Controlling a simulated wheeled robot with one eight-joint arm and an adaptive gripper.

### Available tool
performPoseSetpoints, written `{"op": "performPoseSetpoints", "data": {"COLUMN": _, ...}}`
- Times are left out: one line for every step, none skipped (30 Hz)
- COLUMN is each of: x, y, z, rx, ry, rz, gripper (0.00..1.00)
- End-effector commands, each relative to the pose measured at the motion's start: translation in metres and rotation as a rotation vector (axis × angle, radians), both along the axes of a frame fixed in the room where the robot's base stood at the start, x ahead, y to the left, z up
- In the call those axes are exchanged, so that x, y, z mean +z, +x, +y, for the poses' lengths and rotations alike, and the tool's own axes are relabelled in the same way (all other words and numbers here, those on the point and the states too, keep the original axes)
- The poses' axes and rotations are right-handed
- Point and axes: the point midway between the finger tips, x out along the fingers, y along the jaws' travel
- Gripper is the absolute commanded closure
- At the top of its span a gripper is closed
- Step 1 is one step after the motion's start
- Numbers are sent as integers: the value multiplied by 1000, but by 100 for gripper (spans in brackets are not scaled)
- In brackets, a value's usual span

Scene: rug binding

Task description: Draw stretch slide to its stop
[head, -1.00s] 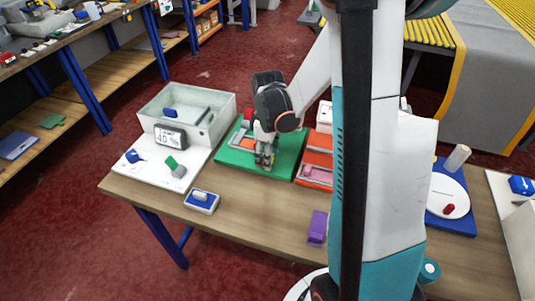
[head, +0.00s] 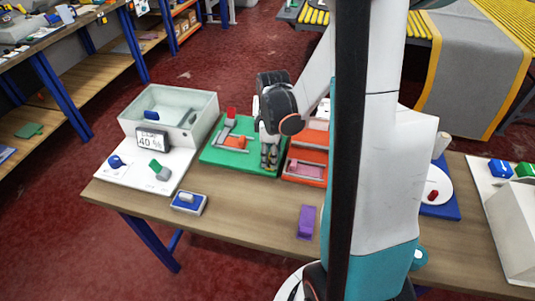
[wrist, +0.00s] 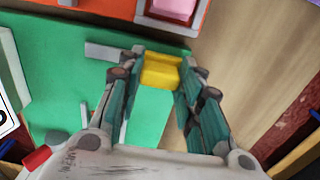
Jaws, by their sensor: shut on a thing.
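The yellow block (wrist: 160,72), which appears to be the slide's grip, sits between my fingertips in the wrist view. My gripper (head: 268,165) is shut on it, low over the right end of the green board (head: 222,157). The board also shows in the wrist view (wrist: 60,70), with a pale grey bar (wrist: 103,52) beside the fingers. In the head view an orange piece (head: 236,142) and grey rails lie on the board left of my gripper. A red block (head: 231,112) stands at its back. My fingers hide much of the slide, and I cannot see its stop.
An orange tray with a pink block (head: 300,168) stands close to the right of the board. A clear-walled bin (head: 170,110) and a display reading 40 % (head: 152,139) are on the left. A purple block (head: 306,221) lies near the front. The table front between is mostly clear.

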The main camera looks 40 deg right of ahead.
Motion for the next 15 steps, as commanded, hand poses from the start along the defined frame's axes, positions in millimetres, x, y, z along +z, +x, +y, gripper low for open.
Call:
{"op": "performPoseSetpoints", "data": {"x": -1, "y": -3, "z": -2, "rx": -3, "ry": -5, "rz": 8, "gripper": 100}}
{"op": "performPoseSetpoints", "data": {"x": -1, "y": -4, "z": -2, "rx": -3, "ry": -5, "rz": 8, "gripper": 65}}
{"op": "performPoseSetpoints", "data": {"x": -1, "y": -4, "z": -2, "rx": -3, "ry": -5, "rz": 8, "gripper": 56}}
{"op": "performPoseSetpoints", "data": {"x": -1, "y": -4, "z": -2, "rx": -3, "ry": -5, "rz": 8, "gripper": 49}}
{"op": "performPoseSetpoints", "data": {"x": -1, "y": -3, "z": -2, "rx": -3, "ry": -5, "rz": 8, "gripper": 47}}
{"op": "performPoseSetpoints", "data": {"x": -1, "y": -3, "z": -2, "rx": -3, "ry": -5, "rz": 8, "gripper": 47}}
{"op": "performPoseSetpoints", "data": {"x": -1, "y": -3, "z": -2, "rx": -2, "ry": -4, "rz": 7, "gripper": 47}}
{"op": "performPoseSetpoints", "data": {"x": -1, "y": -3, "z": -2, "rx": -2, "ry": -4, "rz": 7, "gripper": 47}}
{"op": "performPoseSetpoints", "data": {"x": -1, "y": -3, "z": -1, "rx": -2, "ry": -4, "rz": 6, "gripper": 47}}
{"op": "performPoseSetpoints", "data": {"x": -1, "y": -3, "z": -1, "rx": -2, "ry": -4, "rz": 6, "gripper": 47}}
{"op": "performPoseSetpoints", "data": {"x": -1, "y": -2, "z": -1, "rx": -2, "ry": -4, "rz": 6, "gripper": 47}}
{"op": "performPoseSetpoints", "data": {"x": -1, "y": -2, "z": -1, "rx": -2, "ry": -4, "rz": 6, "gripper": 47}}
{"op": "performPoseSetpoints", "data": {"x": 0, "y": -2, "z": -1, "rx": -2, "ry": -3, "rz": 5, "gripper": 47}}
{"op": "performPoseSetpoints", "data": {"x": 0, "y": -2, "z": -1, "rx": -2, "ry": -3, "rz": 5, "gripper": 47}}
{"op": "performPoseSetpoints", "data": {"x": 0, "y": -2, "z": -1, "rx": -2, "ry": -3, "rz": 5, "gripper": 47}}
